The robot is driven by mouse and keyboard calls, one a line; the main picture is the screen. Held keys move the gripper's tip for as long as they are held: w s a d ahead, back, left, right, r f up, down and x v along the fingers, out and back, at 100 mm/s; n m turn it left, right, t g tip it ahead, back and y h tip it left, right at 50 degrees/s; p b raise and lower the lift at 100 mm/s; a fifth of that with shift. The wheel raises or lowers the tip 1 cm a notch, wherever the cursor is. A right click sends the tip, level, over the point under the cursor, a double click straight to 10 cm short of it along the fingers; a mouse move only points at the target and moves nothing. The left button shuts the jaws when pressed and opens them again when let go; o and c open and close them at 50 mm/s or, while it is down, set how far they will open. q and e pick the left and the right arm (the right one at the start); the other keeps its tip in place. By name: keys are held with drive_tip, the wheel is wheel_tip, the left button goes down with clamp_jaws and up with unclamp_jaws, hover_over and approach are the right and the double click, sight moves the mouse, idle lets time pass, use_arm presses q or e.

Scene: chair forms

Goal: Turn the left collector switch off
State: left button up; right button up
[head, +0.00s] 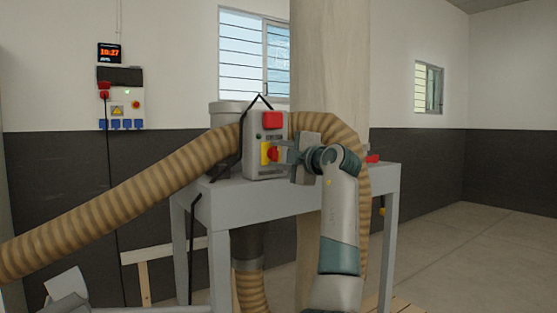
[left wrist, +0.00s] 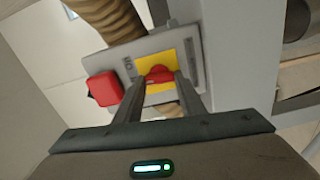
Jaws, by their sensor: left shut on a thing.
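The left collector switch is a red rotary knob (head: 273,154) on a yellow plate (head: 265,153), on the front of a grey box (head: 254,170). In the left wrist view the knob (left wrist: 158,74) sits between the two fingertips, on the yellow plate (left wrist: 150,87). My left gripper (head: 281,153) comes to the box from the right and is shut on the knob. The fingers hide the knob's sides, and I cannot tell its exact setting. My right gripper is not in view.
A red block (head: 272,119) sits above the knob on the box. A ribbed tan hose (head: 130,200) runs past the box, which stands on a grey table frame (head: 260,203). Another red part (head: 373,159) shows at the right. A socket panel (head: 121,105) hangs on the wall.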

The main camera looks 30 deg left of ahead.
use_arm(q)
drive_tip(key=shift+n, duration=0.7)
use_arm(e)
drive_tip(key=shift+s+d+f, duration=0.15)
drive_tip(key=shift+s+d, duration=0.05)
use_arm(q)
drive_tip(key=shift+r, duration=0.1)
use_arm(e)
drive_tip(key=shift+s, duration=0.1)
use_arm(q)
drive_tip(key=o, duration=1)
drive_tip(key=shift+o, duration=0.2)
drive_tip(key=shift+s+d+f+b, duration=0.25)
drive_tip(key=shift+d+b, duration=0.15)
drive_tip(key=shift+d, duration=0.15)
drive_tip(key=b+v, duration=0.3)
drive_tip(key=v, duration=1.3)
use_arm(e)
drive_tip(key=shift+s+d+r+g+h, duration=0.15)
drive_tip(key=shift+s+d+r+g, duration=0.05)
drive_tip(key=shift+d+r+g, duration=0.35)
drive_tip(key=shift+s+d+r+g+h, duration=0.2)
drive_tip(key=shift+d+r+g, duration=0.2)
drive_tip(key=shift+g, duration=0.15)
